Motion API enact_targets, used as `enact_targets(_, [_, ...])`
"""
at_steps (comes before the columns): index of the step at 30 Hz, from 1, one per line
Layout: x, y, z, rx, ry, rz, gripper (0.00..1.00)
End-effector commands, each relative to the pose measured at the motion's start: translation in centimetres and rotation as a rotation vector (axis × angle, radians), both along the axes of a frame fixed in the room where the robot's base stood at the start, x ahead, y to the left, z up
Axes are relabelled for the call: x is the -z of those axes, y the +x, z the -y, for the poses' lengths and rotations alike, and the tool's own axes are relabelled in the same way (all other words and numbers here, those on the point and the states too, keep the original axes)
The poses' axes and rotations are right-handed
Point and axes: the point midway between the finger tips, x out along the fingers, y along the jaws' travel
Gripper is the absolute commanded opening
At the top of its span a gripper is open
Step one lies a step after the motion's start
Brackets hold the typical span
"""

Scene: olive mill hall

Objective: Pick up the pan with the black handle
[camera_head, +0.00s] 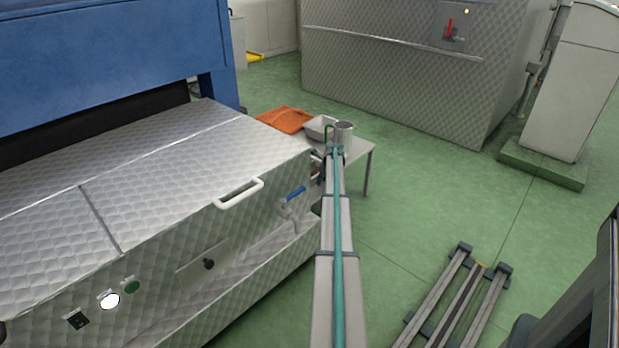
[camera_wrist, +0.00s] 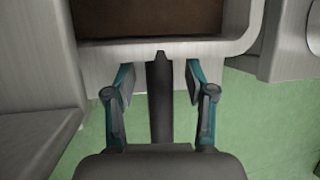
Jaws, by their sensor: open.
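The pan (camera_wrist: 165,49) fills the top of the wrist view, with a pale grey rim and a brown inside. Its black handle (camera_wrist: 161,95) points down the picture towards my wrist. My gripper (camera_wrist: 159,74) is open, with one teal-and-grey finger on each side of the handle. Gaps show between the handle and both fingers, and the fingertips are close to the pan's rim. In the head view a light grey, shallow pan-like vessel (camera_head: 317,126) stands on a small table (camera_head: 361,149) at the end of my arm; its handle is hidden there.
A quilted metal machine (camera_head: 160,170) with a white handle (camera_head: 238,193) stands close on the left of my arm. Green floor (camera_head: 430,190) is open to the right.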

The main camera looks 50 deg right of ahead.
Motion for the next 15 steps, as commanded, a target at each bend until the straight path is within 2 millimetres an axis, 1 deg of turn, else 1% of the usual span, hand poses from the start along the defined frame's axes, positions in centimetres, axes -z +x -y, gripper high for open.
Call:
enact_targets(2, [-0.08, -0.01, -0.02, 0.0, 0.0, 0.0, 0.55])
enact_targets(3, [-0.09, -0.01, -0.03, 0.0, 0.0, 0.0, 0.53])
enact_targets(5, [-0.09, -0.02, -0.02, 0.0, 0.0, 0.0, 0.43])
enact_targets(12, [-0.11, -0.02, -0.02, 0.0, 0.0, 0.0, 0.03])
enact_targets(13, [-0.1, -0.01, -0.02, 0.0, 0.0, 0.0, 0.0])
enact_targets(15, [-0.1, -0.01, -0.02, 0.0, 0.0, 0.0, 0.0])
